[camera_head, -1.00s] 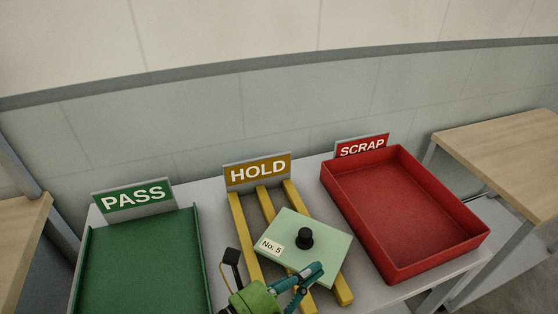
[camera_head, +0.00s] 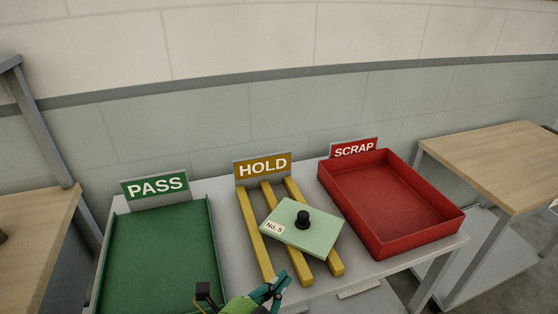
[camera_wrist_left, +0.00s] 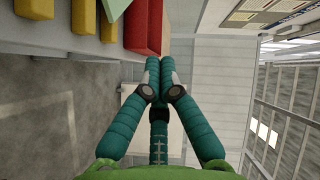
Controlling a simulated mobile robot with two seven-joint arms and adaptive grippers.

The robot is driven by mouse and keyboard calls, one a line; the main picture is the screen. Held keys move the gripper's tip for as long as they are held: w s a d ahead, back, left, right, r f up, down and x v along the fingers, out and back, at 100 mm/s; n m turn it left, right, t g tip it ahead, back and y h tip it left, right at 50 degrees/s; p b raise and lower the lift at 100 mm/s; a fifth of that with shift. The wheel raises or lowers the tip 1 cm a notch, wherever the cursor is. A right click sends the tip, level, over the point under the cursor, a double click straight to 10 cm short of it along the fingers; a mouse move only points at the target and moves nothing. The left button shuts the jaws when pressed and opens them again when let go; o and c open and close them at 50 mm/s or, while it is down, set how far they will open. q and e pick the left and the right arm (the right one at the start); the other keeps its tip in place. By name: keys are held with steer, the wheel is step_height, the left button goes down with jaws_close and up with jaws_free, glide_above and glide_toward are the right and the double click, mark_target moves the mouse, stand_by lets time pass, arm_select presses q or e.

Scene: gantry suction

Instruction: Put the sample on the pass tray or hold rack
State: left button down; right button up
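The sample is a pale green plate (camera_head: 318,235) with a black knob (camera_head: 303,219) and a "No. 5" label. In the head view it lies askew across the yellow slats of the hold rack (camera_head: 252,235), with a corner past the right slat. The pass tray (camera_head: 155,262) is green and empty, left of the rack. My left gripper (camera_head: 283,283) has teal fingers and is in front of the rack's near end, apart from the sample. My right gripper is not in view.
An empty red scrap tray (camera_head: 395,205) stands right of the rack. PASS, HOLD and SCRAP signs stand behind. Wooden-topped tables stand at the right (camera_head: 500,160) and left (camera_head: 35,235). A wall closes the back.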

arm_select(q)
steer(key=a+f+n+g+y, duration=0.3)
steer(key=a+f+n+y, duration=0.3)
steer(key=a+f+n, duration=0.35)
steer(key=s+a+f+n+g+y, duration=0.3)
steer(key=s+a+f+n+g, duration=0.45)
steer(key=s, duration=0.65)
step_height(320, 180, down, 25)
steer(key=s+a, duration=0.2)
steer(key=s, duration=0.1)
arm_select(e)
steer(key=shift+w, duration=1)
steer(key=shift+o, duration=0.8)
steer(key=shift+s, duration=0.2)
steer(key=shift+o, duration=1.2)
arm_select(q)
steer(key=s+a+f+g, duration=0.2)
steer(key=s+a+f, duration=0.1)
steer(key=s+f, duration=1)
steer(key=shift+s+a+f+n, duration=0.2)
steer(key=shift+s+n, duration=0.1)
steer(key=shift+s, duration=0.8)
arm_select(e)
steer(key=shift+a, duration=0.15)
